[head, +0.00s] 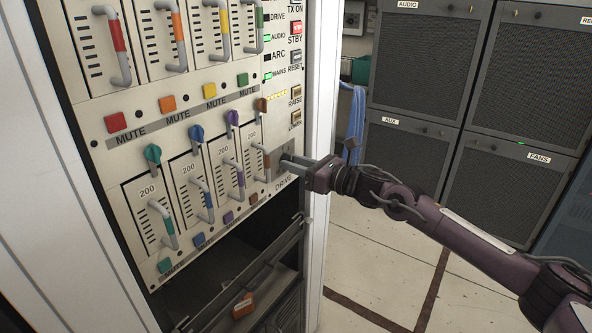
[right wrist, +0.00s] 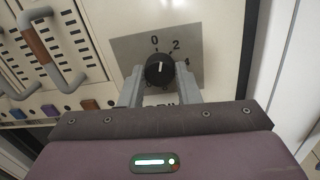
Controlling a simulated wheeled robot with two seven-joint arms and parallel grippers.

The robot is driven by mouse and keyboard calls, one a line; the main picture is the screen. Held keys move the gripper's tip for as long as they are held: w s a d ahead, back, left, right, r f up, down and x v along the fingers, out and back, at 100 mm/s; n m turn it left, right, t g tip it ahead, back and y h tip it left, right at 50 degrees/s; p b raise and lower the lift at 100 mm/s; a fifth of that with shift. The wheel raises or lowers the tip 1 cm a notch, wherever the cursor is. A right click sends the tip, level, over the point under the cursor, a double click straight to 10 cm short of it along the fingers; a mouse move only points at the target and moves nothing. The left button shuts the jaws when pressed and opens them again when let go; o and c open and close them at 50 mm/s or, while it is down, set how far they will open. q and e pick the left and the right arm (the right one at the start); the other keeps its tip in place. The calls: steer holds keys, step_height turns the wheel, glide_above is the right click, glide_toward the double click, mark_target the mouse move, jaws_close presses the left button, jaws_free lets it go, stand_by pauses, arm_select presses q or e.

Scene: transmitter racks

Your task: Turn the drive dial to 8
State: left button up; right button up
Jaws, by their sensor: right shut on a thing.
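The drive dial (right wrist: 159,70) is a black round knob with a white pointer line, on a grey scale plate (right wrist: 187,48) in the right wrist view. The numbers 0, 2 and 4 show; the rest of the scale is hidden by my gripper. The pointer line points up, close to the 0. My right gripper (right wrist: 160,78) is shut on the dial, one finger on each side. In the head view my right gripper (head: 290,160) reaches in from the right to the plate above the DRIVE label (head: 284,183), and hides the dial. My left gripper is not in view.
The rack panel (head: 105,160) carries sliders, coloured mute buttons and small knobs left of the dial. Below is an open bay (head: 235,265) with an orange-brown object (head: 243,305). Dark cabinets (head: 425,65) stand behind on the right. The floor (head: 385,270) there is clear.

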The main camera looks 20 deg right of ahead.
steer(key=shift+s+a+m+t+h+p, duration=0.25)
steer(key=shift+m+p, duration=1.95)
steer(key=shift+m, duration=6.1)
steer(key=shift+w+d+m+t+h+p, duration=0.4)
steer(key=shift+m+p, duration=1.75)
steer(key=shift+m, duration=6.15)
steer(key=shift+s+a, duration=0.25)
steer(key=shift+a, duration=0.05)
steer(key=o, duration=1)
steer(key=shift+c, duration=0.2)
